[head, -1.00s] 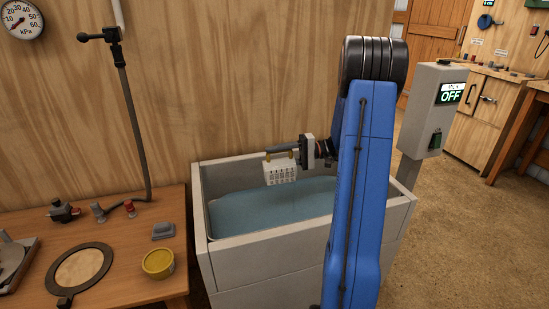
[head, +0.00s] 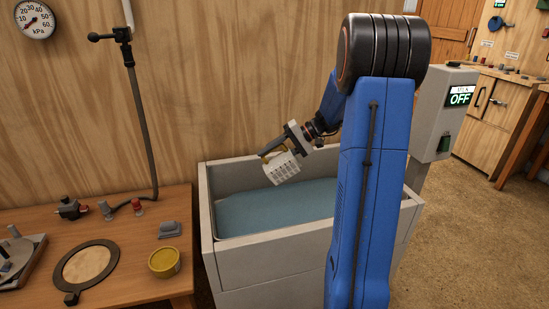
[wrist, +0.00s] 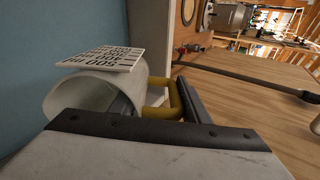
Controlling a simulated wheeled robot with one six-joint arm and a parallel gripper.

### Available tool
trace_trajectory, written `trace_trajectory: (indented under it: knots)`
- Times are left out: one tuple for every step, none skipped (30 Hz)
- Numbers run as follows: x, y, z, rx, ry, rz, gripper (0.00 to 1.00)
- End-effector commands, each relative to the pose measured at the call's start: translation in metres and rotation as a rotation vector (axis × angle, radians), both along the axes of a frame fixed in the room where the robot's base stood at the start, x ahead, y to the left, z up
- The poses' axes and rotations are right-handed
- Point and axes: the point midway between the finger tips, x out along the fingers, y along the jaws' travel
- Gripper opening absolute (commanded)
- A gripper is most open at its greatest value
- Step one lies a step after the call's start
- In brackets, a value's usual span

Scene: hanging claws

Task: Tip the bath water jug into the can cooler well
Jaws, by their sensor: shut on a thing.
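The jug (head: 283,167) is a pale vessel with a white scale panel and a yellow handle. It hangs tilted in my gripper (head: 273,148), above the blue water of the grey tub (head: 310,240). In the wrist view the jug (wrist: 95,97) shows its open mouth at left and its "500 ml" scale plate on top. Its yellow handle (wrist: 173,104) lies at the dark fingers of my gripper (wrist: 185,98), which is shut on it. How much water the jug holds I cannot tell. I cannot identify the can cooler well in these views.
A wooden bench (head: 130,285) at left carries a black ring with a tan disc (head: 88,266), a yellow tub (head: 164,262) and small fittings. A grey post box (head: 445,115) reading OFF stands right of the tub. The floor at right is clear.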

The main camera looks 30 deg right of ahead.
Motion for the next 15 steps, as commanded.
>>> trace_trajectory:
  knots:
    - [0.000,0.001,0.000,-0.012,0.005,0.001,0.00]
    - [0.000,0.001,-0.001,-0.021,0.010,0.001,0.00]
    - [0.001,0.002,-0.001,-0.039,0.018,0.001,0.00]
    - [0.001,0.003,-0.002,-0.062,0.026,0.002,0.00]
    - [0.002,0.004,-0.002,-0.088,0.037,0.003,0.00]
    - [0.002,0.006,-0.003,-0.129,0.052,0.003,0.00]
    - [0.003,0.007,-0.005,-0.160,0.067,0.004,0.00]
    - [0.003,0.008,-0.006,-0.190,0.080,0.003,0.00]
    - [0.004,0.009,-0.008,-0.228,0.097,0.003,0.00]
    - [0.004,0.010,-0.009,-0.255,0.109,0.004,0.00]
    - [0.004,0.010,-0.010,-0.281,0.119,0.003,0.00]
    - [0.005,0.011,-0.011,-0.310,0.134,0.003,0.00]
    - [0.005,0.011,-0.012,-0.328,0.143,0.002,0.00]
    - [0.005,0.012,-0.013,-0.343,0.150,0.003,0.00]
    - [0.005,0.012,-0.014,-0.358,0.158,0.001,0.00]
